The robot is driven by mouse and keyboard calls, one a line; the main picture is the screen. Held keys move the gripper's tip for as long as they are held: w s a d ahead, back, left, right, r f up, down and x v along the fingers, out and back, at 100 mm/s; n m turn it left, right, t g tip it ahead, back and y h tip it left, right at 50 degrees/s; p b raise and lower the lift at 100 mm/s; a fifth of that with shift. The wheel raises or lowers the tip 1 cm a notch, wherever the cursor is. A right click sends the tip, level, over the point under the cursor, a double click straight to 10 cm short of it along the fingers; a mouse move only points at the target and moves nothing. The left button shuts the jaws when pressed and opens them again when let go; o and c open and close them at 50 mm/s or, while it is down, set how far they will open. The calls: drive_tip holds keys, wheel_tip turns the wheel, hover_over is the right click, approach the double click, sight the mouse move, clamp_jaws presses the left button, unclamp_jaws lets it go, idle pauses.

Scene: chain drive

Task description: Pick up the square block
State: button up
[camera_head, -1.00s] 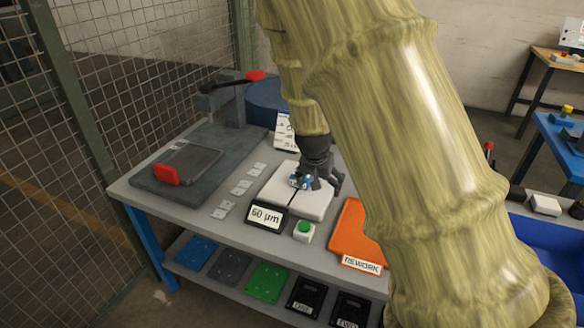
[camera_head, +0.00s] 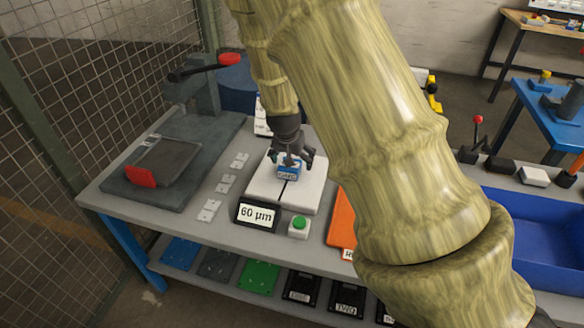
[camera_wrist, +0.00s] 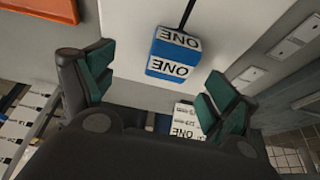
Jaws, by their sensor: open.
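A small blue block with white "ONE" labels (camera_head: 288,173) sits on the white two-part plate (camera_head: 308,197), over its dark middle slot. In the wrist view the block (camera_wrist: 172,54) is beyond my fingers and appears between them, with clear space at both sides. My gripper (camera_head: 290,158) is open and empty, pointing down just above and behind the block. Its fingers (camera_wrist: 157,76) show green pads in the wrist view and do not appear to touch the block. The fingers hide part of the block's top in the head view.
A "60 µm" display (camera_head: 256,215) and a green button (camera_head: 299,226) stand in front of the plate. Small grey plates (camera_head: 225,184) lie to the left, by a dark press with a red handle (camera_head: 230,59). An orange tray (camera_head: 342,224) is at right, partly behind my arm.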

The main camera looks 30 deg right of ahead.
sight(290, 169)
drive_tip(key=w+f, duration=0.3)
drive_tip(key=shift+p, duration=0.3)
drive_tip(key=shift+s+d+f+p, duration=0.2)
drive_tip(key=shift+d+f+p, duration=0.1)
drive_tip(key=shift+p, duration=0.1)
drive_tip(key=shift+d+f, duration=0.1)
drive_tip(key=shift+f, duration=0.25)
drive_tip(key=shift+w+d+f+p, duration=0.1)
drive_tip(key=shift+w+f+p, duration=0.1)
drive_tip(key=shift+w+f, duration=0.3)
drive_tip(key=shift+w+d+f+p, duration=0.1)
drive_tip(key=shift+w+f+p, duration=0.05)
drive_tip(key=shift+f, duration=0.5)
drive_tip(key=shift+s+r, duration=0.15)
drive_tip(key=shift+s, duration=0.1)
drive_tip(key=shift+w, duration=0.15)
drive_tip(key=c, duration=1.5)
drive_tip(key=shift+c, duration=0.2)
